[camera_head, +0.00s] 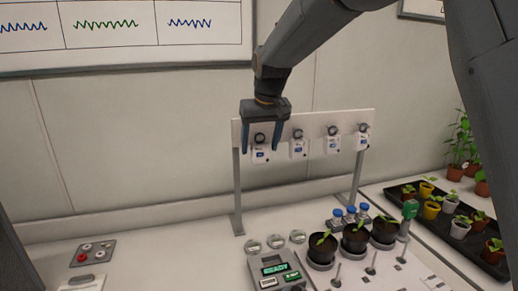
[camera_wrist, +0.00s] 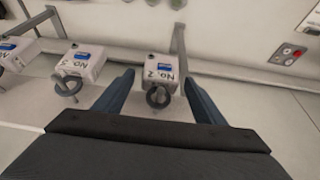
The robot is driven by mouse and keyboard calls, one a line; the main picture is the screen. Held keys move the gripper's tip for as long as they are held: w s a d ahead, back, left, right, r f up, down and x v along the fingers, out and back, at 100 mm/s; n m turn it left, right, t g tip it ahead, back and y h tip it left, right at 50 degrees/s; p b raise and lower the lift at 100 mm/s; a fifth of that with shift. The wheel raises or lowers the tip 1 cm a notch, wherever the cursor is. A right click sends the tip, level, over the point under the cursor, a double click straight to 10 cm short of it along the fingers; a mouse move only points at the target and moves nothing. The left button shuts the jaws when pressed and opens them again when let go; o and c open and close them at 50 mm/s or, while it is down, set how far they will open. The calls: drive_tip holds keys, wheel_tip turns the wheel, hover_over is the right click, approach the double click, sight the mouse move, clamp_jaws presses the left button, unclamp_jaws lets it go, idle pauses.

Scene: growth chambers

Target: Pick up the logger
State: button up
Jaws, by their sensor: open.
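Several white loggers with blue labels and dark round rings hang in a row on a white rack board. The leftmost logger (camera_head: 261,155) is between my gripper's fingers in the head view. My gripper (camera_head: 261,147) is open, with one blue-grey finger on either side of it. In the wrist view the same logger (camera_wrist: 158,66) has its dark ring (camera_wrist: 159,96) between the spread fingers (camera_wrist: 158,78). Its label reads upside down, seemingly "No. 2". No finger clearly touches it. The other loggers (camera_head: 298,149) hang to the right.
The rack board (camera_head: 350,118) stands on two grey posts on the bench. Below are a grey device with a green display (camera_head: 275,269), dark pots with seedlings (camera_head: 354,240) and blue-capped bottles (camera_head: 350,212). A black plant tray (camera_head: 430,232) lies at right.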

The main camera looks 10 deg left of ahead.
drive_tip(key=shift+w+f, duration=0.15)
drive_tip(key=shift+f, duration=0.25)
drive_tip(key=c, duration=1.2)
drive_tip(key=shift+o, duration=0.2)
drive_tip(key=shift+a+r+b, duration=0.1)
drive_tip(key=shift+r+b, duration=0.15)
drive_tip(key=shift+b, duration=0.35)
drive_tip(key=s+d+b, duration=0.3)
drive_tip(key=s+d, duration=0.1)
drive_tip(key=s, duration=0.4)
drive_tip(key=s+d+b, duration=0.3)
drive_tip(key=s+d, duration=0.1)
drive_tip(key=s, duration=0.4)
drive_tip(key=shift+t, duration=0.3)
drive_tip(key=shift+w+a+f+b, duration=0.4)
drive_tip(key=shift+w+f, duration=0.3)
drive_tip(key=shift+f, duration=3.8)
drive_tip(key=shift+w+a+f+b, duration=0.3)
drive_tip(key=shift+w+f, duration=0.4)
drive_tip(key=shift+f, duration=3.85)
drive_tip(key=shift+w+a+f+b, duration=0.4)
drive_tip(key=shift+w+f, duration=0.3)
drive_tip(key=shift+f, duration=3.8)
